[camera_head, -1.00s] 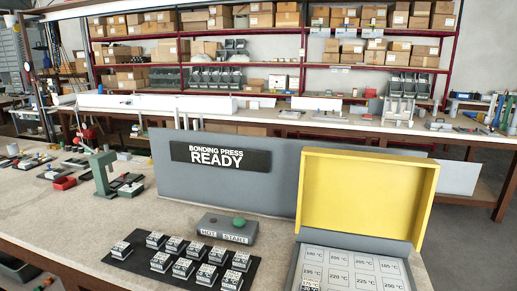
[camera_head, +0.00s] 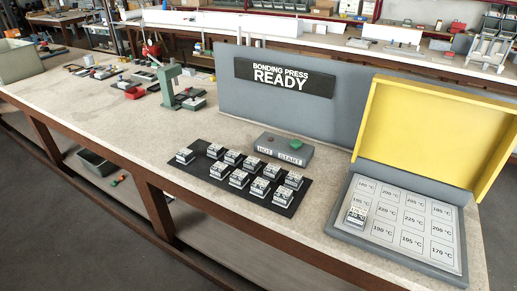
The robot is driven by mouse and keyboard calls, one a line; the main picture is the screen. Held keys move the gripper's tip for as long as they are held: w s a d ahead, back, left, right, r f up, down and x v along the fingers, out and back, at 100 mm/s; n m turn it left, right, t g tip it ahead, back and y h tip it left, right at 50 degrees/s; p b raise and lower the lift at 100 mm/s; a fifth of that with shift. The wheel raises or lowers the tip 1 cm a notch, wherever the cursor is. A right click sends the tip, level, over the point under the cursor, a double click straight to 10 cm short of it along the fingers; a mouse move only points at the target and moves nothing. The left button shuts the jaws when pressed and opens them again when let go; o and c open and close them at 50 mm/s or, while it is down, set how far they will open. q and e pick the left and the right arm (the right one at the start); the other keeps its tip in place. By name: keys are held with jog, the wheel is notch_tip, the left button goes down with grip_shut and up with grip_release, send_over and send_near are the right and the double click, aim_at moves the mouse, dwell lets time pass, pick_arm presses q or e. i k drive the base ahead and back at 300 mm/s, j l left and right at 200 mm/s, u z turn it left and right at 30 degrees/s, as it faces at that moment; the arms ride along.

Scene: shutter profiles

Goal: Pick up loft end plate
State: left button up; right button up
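I cannot tell which thing is the loft end plate; no readable label names it. Several small blocks with white printed tops (camera_head: 231,157) stand in rows on a black mat (camera_head: 213,184) on the workbench. Another such block (camera_head: 355,217) sits on the left part of a grey tray (camera_head: 366,242) marked with temperature fields. The tray's yellow lid (camera_head: 428,130) stands open. Neither of my grippers is in view.
A green press (camera_head: 169,86) and small parts stand farther left. The front bench strip (camera_head: 130,140) is clear.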

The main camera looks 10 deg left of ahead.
aim_at(239, 179)
jog(key=i+j+z, duration=0.1)
jog(key=j, duration=0.3)
jog(key=i+j+z, duration=0.15)
jog(key=j, duration=0.25)
jog(key=i+j+z, duration=0.1)
jog(key=j, duration=0.3)
jog(key=i, duration=0.05)
